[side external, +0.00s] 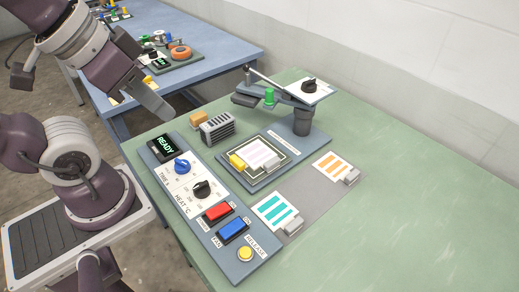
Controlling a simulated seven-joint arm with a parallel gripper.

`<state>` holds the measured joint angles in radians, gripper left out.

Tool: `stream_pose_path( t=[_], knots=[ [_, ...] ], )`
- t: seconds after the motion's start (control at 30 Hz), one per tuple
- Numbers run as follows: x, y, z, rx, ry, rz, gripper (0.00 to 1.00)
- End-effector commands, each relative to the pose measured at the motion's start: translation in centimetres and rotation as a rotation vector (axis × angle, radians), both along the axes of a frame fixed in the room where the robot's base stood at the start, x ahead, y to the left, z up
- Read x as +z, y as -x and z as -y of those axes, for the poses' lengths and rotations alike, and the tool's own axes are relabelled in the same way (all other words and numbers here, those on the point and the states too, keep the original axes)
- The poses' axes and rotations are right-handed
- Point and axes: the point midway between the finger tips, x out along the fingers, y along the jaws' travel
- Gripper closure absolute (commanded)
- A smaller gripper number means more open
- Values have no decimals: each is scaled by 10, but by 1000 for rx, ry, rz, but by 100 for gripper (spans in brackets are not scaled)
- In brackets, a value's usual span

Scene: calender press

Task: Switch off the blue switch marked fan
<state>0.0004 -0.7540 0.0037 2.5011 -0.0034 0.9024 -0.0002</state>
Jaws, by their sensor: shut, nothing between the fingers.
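The blue rocker switch (233,230) sits on the long control panel (242,268) near its lower end, with the label FAN (217,242) beside it. I cannot tell for certain which way the rocker is tipped. A red rocker switch (217,212) is just above it. My gripper (163,112) is shut and empty. It hangs in the air over the far end of the panel, near the display, well away from the blue switch.
The panel also carries a READY display (164,146), a blue knob (182,166), a black knob (202,189) and a yellow button (245,253). A press with a raised arm (303,120) stands behind. Striped cards (275,211) lie to the right. The right of the green table is clear.

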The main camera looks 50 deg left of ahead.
Motion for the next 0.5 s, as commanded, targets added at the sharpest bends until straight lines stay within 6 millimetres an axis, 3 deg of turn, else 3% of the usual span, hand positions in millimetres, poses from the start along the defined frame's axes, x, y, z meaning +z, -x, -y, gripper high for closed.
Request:
stream_pose_path(
  t=[0.17, 0.27, 0.37, 0.5],
  knots=[
    [-1, -1, 0, -10, -12, -6, 100],
    [-7, -9, 3, -96, -105, -58, 100],
    [-23, -26, 13, -326, -276, -179, 100],
    [-56, -49, 41, -790, -432, -354, 100]
  ],
)
